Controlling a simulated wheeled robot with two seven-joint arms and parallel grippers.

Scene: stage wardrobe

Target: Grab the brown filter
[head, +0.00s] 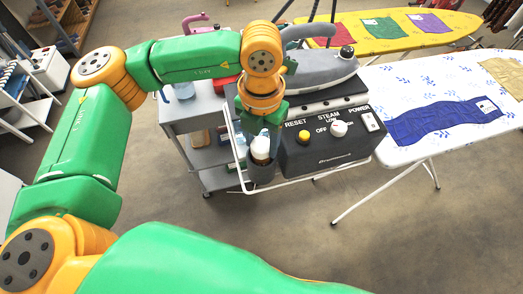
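A small cylinder with a pale top and a brownish band (261,153), which looks like the brown filter, stands in a grey cup-shaped holder (261,174) at the left side of the black steam station (325,145). My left gripper (261,126) points down directly above it. The gripper's fingers overlap the cylinder's upper end, so I cannot tell whether they touch it or how far apart they are. My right gripper is not in view.
A grey iron (318,70) rests on top of the station. A white wire rail (285,184) runs around the station's front. A grey cart (215,160) stands behind left. An ironing board (430,75) with blue cloth (440,120) is at right.

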